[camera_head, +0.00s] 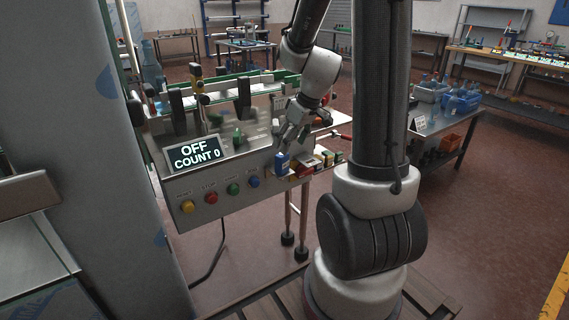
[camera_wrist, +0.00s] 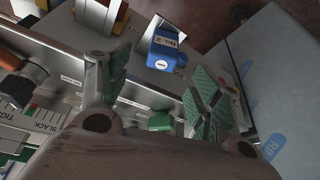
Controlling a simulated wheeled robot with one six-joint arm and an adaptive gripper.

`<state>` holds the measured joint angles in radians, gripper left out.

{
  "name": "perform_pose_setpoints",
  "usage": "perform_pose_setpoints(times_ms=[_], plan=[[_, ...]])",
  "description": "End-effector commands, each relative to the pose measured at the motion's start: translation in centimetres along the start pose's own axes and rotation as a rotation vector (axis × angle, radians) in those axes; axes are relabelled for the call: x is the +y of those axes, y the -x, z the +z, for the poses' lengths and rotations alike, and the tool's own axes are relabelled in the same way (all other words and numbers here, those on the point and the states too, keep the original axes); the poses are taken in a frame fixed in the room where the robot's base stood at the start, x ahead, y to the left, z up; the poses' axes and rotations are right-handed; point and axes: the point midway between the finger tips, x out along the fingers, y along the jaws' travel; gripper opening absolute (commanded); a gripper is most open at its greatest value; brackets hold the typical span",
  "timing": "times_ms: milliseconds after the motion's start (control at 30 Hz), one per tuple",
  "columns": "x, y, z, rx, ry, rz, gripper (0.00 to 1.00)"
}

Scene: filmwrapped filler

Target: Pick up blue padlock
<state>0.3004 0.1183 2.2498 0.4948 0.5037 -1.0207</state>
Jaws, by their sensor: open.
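The blue padlock (camera_wrist: 166,50) shows in the wrist view as a blue block with a pale label, above the gap between my fingers. In the head view the blue padlock (camera_head: 282,162) stands at the right end of the machine's front panel. My gripper (camera_wrist: 156,92) is open, with green-padded fingers apart and nothing between them. In the head view my gripper (camera_head: 291,138) hangs just above the padlock. The padlock's shackle is not clear in either view.
The machine's display (camera_head: 195,154) reads OFF, COUNT 0. Several coloured buttons (camera_head: 211,198) line its front. Small red, yellow and green items (camera_head: 322,160) sit close right of the padlock.

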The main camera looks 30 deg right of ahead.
Motion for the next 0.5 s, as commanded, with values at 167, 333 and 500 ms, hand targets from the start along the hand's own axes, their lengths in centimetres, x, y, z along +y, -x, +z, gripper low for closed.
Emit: perform_pose_setpoints(times_ms=[167, 333, 500], plan=[[-0.1, -1.6, 0.1, -0.002, 0.025, -0.002, 0.64], [-0.2, -3.8, 0.0, -0.003, 0.026, -0.002, 0.64], [-0.3, -6.5, 0.0, -0.003, 0.025, -0.002, 0.64]])
